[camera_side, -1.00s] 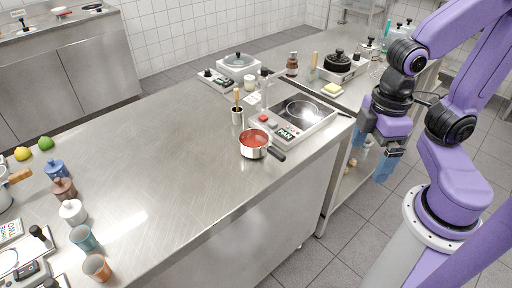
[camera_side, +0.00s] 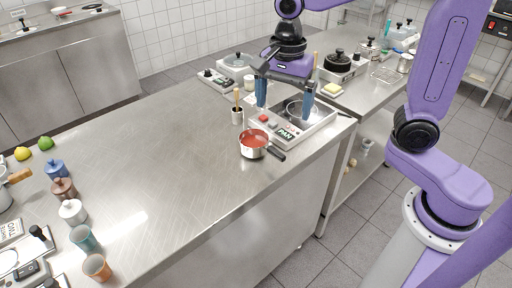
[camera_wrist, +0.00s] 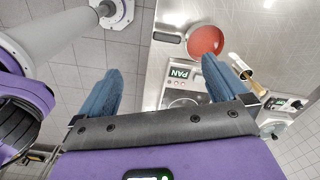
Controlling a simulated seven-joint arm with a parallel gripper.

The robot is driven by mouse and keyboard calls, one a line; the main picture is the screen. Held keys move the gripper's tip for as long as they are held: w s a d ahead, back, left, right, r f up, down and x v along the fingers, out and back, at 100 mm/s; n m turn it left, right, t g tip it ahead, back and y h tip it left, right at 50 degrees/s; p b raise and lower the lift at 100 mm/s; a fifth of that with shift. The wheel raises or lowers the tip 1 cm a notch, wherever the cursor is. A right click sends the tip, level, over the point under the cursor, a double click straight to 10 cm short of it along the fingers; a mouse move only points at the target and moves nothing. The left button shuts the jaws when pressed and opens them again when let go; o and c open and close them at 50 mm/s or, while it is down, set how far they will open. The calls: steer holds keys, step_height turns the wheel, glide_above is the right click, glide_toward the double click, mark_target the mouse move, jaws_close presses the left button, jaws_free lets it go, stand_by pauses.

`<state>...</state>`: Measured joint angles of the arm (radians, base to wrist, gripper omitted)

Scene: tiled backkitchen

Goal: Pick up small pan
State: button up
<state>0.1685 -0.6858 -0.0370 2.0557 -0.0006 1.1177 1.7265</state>
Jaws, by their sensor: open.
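In the wrist view the pan (camera_wrist: 205,41) is ahead of the fingers, at the upper right. My gripper (camera_side: 285,112) is open and empty above the burner unit, behind and right of the pan in the side view. Its blue fingers (camera_wrist: 160,88) are wide apart and touch nothing that I can see.
A utensil holder (camera_side: 238,116) stands close behind the pan. Cups and jars (camera_side: 72,211) stand at the far left. The counter's middle is clear.

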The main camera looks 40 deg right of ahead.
steer(key=w+m, duration=0.3)
steer(key=m, duration=0.1)
glide_toward(274, 150)
step_height(274, 150, down, 5)
steer(key=shift+a+f, duration=0.1)
steer(key=shift+f, duration=0.1)
steer(key=shift+d+f, duration=0.2)
steer(key=shift+f, duration=2.45)
steer(key=c, duration=0.8)
